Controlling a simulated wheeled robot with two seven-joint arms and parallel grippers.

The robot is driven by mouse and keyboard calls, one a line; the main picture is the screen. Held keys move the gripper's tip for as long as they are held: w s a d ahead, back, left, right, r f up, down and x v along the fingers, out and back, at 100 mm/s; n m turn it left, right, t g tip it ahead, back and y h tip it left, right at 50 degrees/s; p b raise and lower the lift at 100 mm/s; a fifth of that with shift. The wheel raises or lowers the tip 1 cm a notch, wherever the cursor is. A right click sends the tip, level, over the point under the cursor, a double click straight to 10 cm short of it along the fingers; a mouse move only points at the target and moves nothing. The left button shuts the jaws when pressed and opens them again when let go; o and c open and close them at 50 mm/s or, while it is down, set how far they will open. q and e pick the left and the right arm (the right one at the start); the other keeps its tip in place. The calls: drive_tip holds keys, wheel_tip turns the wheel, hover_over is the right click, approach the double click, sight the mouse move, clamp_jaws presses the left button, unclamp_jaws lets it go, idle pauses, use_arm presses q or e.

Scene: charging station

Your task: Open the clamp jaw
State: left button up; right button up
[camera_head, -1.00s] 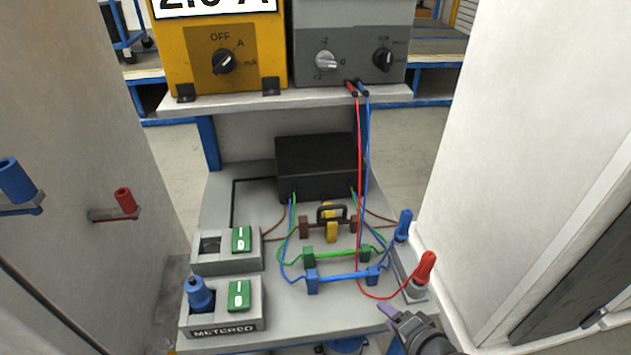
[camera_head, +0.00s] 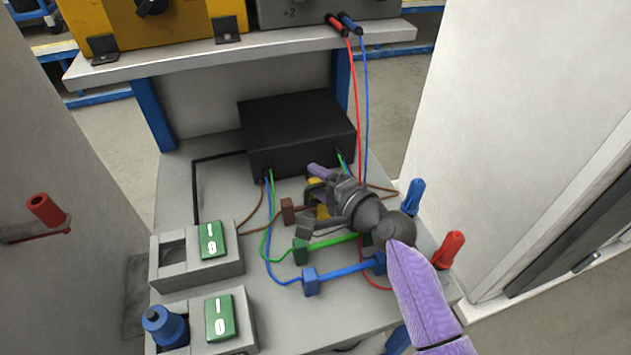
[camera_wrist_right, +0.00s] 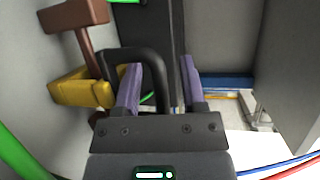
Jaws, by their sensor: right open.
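The clamp has a yellow jaw (camera_wrist_right: 80,88) and a black loop handle (camera_wrist_right: 150,58), and it sits on a brown bar (camera_wrist_right: 85,38). In the head view my right gripper covers most of the clamp, and only a bit of yellow (camera_head: 318,208) shows. My right gripper (camera_head: 312,196) is open at the clamp. In the right wrist view one leg of the black handle shows between its two purple fingers (camera_wrist_right: 160,85), with the left finger appearing inside the loop. I cannot tell if either finger touches the handle. My left gripper is not in view.
A black box (camera_head: 295,130) stands just behind the clamp. Green (camera_head: 330,243) and blue (camera_head: 345,272) connector bars lie in front. Red (camera_head: 451,250) and blue (camera_head: 414,197) plugs stand at the right. Switch boxes (camera_head: 195,270) sit at the left. Loose wires cross the shelf.

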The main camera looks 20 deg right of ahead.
drive_tip(key=shift+w+a, duration=0.15)
drive_tip(key=shift+w, duration=0.2)
clamp_jaws()
idle(0.4)
drive_tip(key=shift+f, duration=0.1)
idle(0.8)
